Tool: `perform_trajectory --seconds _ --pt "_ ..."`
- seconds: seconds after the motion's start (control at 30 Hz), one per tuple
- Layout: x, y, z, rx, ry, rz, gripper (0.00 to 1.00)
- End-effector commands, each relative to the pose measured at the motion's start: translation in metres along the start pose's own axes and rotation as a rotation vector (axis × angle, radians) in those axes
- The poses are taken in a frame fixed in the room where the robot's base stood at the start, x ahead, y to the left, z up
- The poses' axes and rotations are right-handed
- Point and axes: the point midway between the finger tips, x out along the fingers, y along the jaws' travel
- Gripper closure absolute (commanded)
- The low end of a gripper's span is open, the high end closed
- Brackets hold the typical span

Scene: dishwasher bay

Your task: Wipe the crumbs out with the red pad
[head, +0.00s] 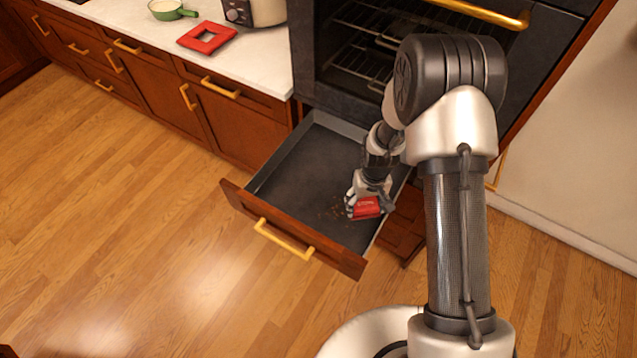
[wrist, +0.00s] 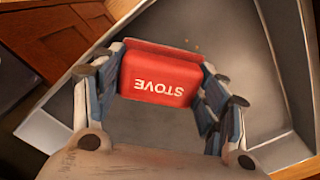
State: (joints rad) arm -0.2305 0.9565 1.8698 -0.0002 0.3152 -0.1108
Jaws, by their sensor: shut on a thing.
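The red pad (head: 367,208) is held in my gripper (head: 359,195) inside the open drawer (head: 300,168), near its right front part. In the wrist view the red pad (wrist: 160,76) shows white lettering reading STOVE, upside down, and sits between the two fingers of my gripper (wrist: 160,85). The fingers are shut on it. Brown crumbs (head: 336,211) lie on the dark drawer floor just left of the pad. A few small specks (wrist: 190,44) show beyond the pad in the wrist view. Whether the pad touches the drawer floor I cannot tell.
The drawer's wooden front (head: 290,232) has a brass handle (head: 283,240). The oven (head: 370,40) stands above and behind the drawer. The wooden floor at left is clear.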

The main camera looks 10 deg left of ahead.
Motion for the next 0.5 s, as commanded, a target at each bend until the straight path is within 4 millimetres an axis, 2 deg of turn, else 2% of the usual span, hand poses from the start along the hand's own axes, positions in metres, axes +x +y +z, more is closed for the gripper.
perform_trajectory --seconds 0.23,0.5 --pt "-0.024 0.002 -0.003 0.002 0.001 0.0 0.53" --pt "-0.029 0.002 -0.004 0.002 0.0 0.0 0.53"
